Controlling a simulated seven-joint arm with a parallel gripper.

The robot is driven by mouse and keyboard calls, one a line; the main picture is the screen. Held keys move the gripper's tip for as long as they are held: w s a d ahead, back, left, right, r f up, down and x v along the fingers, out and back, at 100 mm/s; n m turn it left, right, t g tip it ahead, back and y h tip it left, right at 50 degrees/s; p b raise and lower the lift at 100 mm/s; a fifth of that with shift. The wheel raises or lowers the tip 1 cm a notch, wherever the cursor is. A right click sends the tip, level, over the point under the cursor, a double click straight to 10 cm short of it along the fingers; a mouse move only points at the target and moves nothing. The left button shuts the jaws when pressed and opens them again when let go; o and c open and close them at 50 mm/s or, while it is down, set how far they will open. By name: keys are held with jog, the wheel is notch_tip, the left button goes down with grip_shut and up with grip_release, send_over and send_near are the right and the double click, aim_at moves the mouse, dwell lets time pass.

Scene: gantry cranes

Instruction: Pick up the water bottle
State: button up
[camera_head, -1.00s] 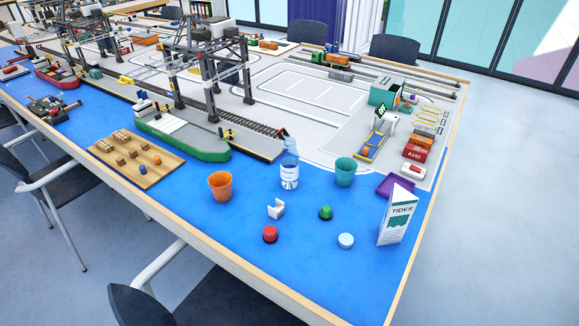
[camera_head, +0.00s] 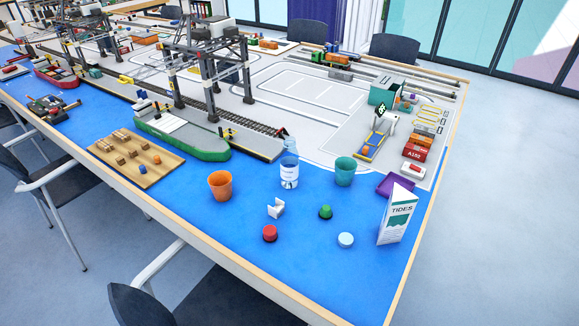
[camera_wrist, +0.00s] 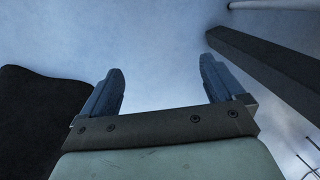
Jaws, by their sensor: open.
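The water bottle (camera_head: 289,170) is clear with a white label and stands upright on the blue table top (camera_head: 330,275), between an orange cup (camera_head: 220,186) and a teal cup (camera_head: 345,171). My gripper (camera_wrist: 160,92) shows only in the wrist view. Its two fingers are apart with nothing between them. The bottle is not in the wrist view, which shows pale floor, a dark shape at the left and a dark bar at the right.
A white holder (camera_head: 276,208), red button (camera_head: 270,234), green button (camera_head: 325,212) and pale round piece (camera_head: 345,240) lie in front of the bottle. A folded TIDES card (camera_head: 397,214) stands at the right. A green ship (camera_head: 185,138) and gantry crane (camera_head: 205,75) are behind.

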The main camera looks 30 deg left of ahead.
jog(key=w+d+r+m+t, duration=0.3)
jog(key=w+r+t, duration=0.2)
jog(key=w+r, duration=0.75)
jog(key=w+d+r+m+t, duration=0.2)
jog(key=w+r+m+t, duration=0.25)
jog(key=w+r, duration=0.8)
jog(key=w+a+r+m+t+y, duration=0.2)
jog(key=w+a+r+m, duration=0.1)
jog(key=w+a+r, duration=0.5)
jog(key=w+a+r+m+t+y, duration=0.1)
jog(key=w+a+r+m+y, duration=0.2)
jog(key=a+r, duration=0.45)
jog(key=w+a+r+m+t+y, duration=0.1)
jog(key=w+a+r+m+t, duration=0.15)
jog(key=w+a+r, duration=0.55)
jog(key=s+a+r+m+g+y, duration=0.1)
jog(key=s+a+r, duration=0.1)
jog(key=a, duration=0.5)
jog(key=s+a+r+m+y, duration=0.1)
jog(key=s+a+r, duration=0.1)
jog(key=a, duration=0.5)
jog(key=n+g+y, duration=0.2)
jog(key=n+y, duration=0.2)
jog(key=n, duration=2.7)
send_near(288, 159)
notch_tip(288, 159, down, 3)
jog(key=w+d, duration=0.1)
jog(key=x, duration=1.4)
jog(key=shift+f, duration=0.1)
